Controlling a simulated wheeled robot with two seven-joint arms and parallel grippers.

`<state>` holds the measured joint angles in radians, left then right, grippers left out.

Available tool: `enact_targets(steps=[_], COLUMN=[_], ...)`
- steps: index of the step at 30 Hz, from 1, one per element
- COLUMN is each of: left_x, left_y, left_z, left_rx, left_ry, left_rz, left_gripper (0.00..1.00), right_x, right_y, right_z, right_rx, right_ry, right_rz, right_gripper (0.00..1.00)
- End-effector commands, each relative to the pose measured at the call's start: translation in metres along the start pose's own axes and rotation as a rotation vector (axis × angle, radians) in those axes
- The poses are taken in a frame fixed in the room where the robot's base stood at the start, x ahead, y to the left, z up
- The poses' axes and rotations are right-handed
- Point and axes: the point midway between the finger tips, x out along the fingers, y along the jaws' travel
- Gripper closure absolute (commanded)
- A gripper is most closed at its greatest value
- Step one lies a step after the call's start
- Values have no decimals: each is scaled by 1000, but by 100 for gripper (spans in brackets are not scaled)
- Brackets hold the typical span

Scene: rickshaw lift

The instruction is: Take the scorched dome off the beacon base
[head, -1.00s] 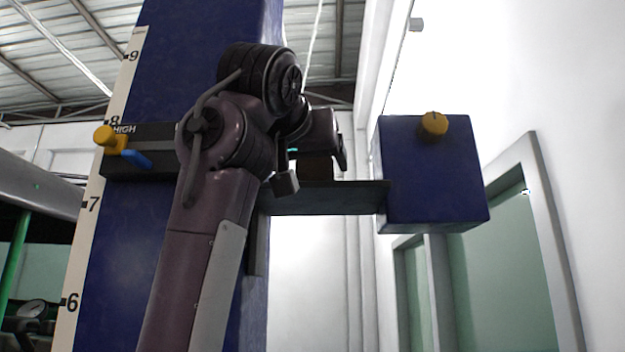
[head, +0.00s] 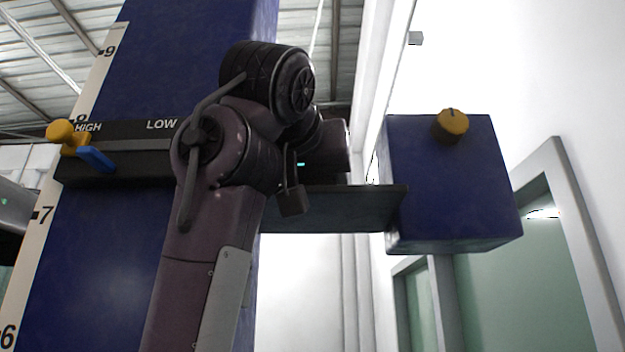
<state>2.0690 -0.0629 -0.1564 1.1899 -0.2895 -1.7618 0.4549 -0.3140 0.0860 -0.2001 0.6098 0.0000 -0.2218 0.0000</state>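No dome or beacon base can be made out. My arm rises from the bottom, left of the middle, and looks like my left one. Its wrist and gripper (head: 292,200) are beside the dark shelf (head: 345,208) that sticks out from the tall blue column (head: 110,235). The black wrist joints hide the space above the shelf and most of the gripper. Its fingers do not show clearly, so I cannot tell whether it holds anything. My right gripper is not in view.
A blue box (head: 450,190) with a yellow knob (head: 450,125) stands at the shelf's right end. A black bar (head: 120,150) marked HIGH and LOW crosses the column, with a yellow knob (head: 62,133) and blue lever (head: 95,158). A green-paned window is at right.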

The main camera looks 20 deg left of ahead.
Motion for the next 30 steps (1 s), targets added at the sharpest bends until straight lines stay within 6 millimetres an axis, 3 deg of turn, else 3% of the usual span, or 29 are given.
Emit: enact_targets(steps=[1,5,10,17,30], left_x=[0,1,1,1,-3], left_y=[0,0,0,0,0], left_z=[0,1,1,-3,-47], left_rx=[0,0,0,1,0], left_ry=[-1,-2,-3,-3,-1], left_rz=[0,0,-1,0,-1], left_gripper=[52,69,70,70,70], right_x=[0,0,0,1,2], right_y=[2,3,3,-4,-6], right_z=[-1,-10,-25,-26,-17], right_rx=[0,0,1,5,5], right_ry=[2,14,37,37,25], right_rz=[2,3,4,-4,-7], right_gripper=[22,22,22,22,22])
